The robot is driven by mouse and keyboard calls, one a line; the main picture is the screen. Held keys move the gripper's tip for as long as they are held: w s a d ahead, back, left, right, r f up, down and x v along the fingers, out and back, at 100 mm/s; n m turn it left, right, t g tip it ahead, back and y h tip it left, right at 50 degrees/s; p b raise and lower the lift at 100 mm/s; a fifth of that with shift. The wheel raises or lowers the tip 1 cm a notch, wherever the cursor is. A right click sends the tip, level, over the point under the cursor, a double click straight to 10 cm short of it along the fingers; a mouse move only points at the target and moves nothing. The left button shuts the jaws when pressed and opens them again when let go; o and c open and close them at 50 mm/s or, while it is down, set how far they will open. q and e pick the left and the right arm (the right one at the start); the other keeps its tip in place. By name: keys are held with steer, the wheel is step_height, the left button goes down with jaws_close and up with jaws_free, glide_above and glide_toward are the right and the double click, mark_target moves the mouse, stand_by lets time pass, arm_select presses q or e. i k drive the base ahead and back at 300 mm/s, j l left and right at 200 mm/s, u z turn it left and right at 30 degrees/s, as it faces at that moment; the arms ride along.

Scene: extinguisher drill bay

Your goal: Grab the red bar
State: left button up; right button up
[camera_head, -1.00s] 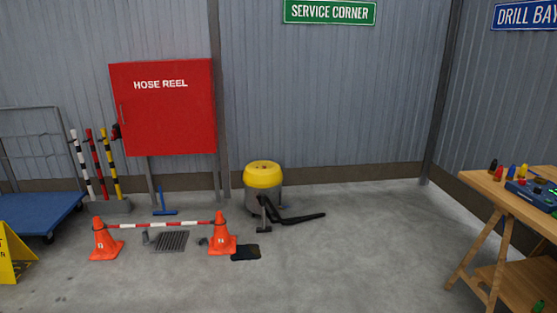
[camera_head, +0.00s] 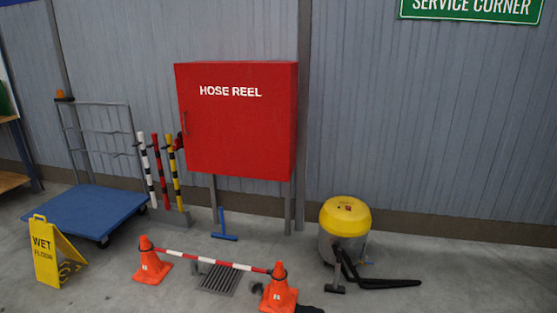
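A red bar (camera_head: 161,170) with black bands stands nearly upright, slightly tilted, in a low grey stand (camera_head: 171,217) left of the hose reel cabinet. It is between a white-and-black bar (camera_head: 147,170) on its left and a yellow-and-black bar (camera_head: 175,172) on its right. A separate red-and-white striped bar (camera_head: 215,261) spans two orange cones in front. Neither of my grippers is in view.
A blue cart (camera_head: 85,212) and a yellow wet floor sign (camera_head: 52,255) stand at left. The orange cones (camera_head: 151,265) flank a floor grate (camera_head: 222,280). A yellow-topped vacuum (camera_head: 345,225) stands at right.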

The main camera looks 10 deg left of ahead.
mark_target(229, 265)
steer(key=i+j+u, duration=0.15)
steer(key=i+u, duration=0.25)
steer(key=i, duration=0.4)
steer(key=i+u, duration=0.4)
steer(key=i, duration=0.4)
